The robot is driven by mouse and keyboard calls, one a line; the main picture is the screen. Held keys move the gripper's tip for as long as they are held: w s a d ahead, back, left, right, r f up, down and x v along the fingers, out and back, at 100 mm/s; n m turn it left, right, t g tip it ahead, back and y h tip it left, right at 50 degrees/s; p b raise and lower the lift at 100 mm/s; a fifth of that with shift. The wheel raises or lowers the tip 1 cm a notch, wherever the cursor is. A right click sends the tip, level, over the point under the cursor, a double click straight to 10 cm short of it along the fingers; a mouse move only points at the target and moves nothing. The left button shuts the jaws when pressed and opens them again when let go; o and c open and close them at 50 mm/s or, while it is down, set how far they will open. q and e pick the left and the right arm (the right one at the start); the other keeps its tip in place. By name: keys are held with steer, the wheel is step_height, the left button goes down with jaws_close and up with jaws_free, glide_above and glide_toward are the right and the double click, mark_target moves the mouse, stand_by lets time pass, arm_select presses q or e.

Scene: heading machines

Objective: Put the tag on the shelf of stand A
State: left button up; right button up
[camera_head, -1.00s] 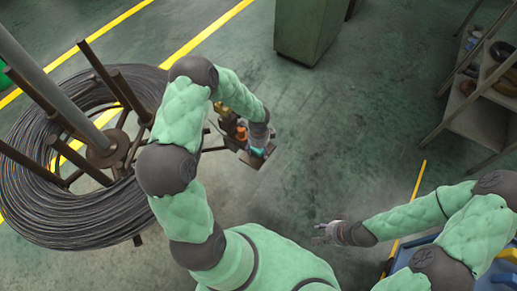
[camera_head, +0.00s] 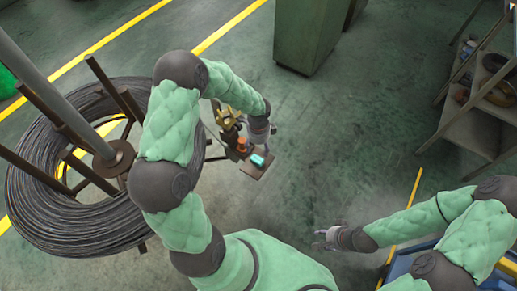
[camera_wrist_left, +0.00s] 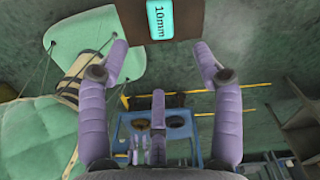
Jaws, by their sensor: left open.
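The tag is a small cyan block marked "10mm" in the left wrist view (camera_wrist_left: 159,18); in the head view the tag (camera_head: 259,159) lies on a small brown shelf plate (camera_head: 252,171) of a stand. The plate also shows in the wrist view (camera_wrist_left: 188,22). No stand letter is readable. My left gripper (camera_head: 262,139) is just above and beside the tag; in the wrist view its purple fingers (camera_wrist_left: 165,65) are spread and empty, apart from the tag. My right gripper (camera_head: 322,238) is low at centre right, its fingers looking spread and empty.
A large wire coil on a reel (camera_head: 60,215) stands at left, close to my left arm. Orange and brass parts (camera_head: 229,117) are on the stand behind the plate. A green cabinet (camera_head: 308,35) and a shelf rack (camera_head: 470,125) stand behind. Floor between is clear.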

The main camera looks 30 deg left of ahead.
arm_select(q)
steer(key=s+d+f+n+h, duration=0.2)
steer(key=s+d+f+n, duration=0.3)
steer(key=s+d+n, duration=0.3)
steer(key=s+d+f+n+h, duration=0.2)
steer(key=s+d+f+n, duration=0.3)
steer(key=s+d+n, duration=0.4)
steer(key=shift+d, duration=0.2)
steer(key=shift+w+f, duration=0.1)
steer(key=shift+c, duration=0.3)
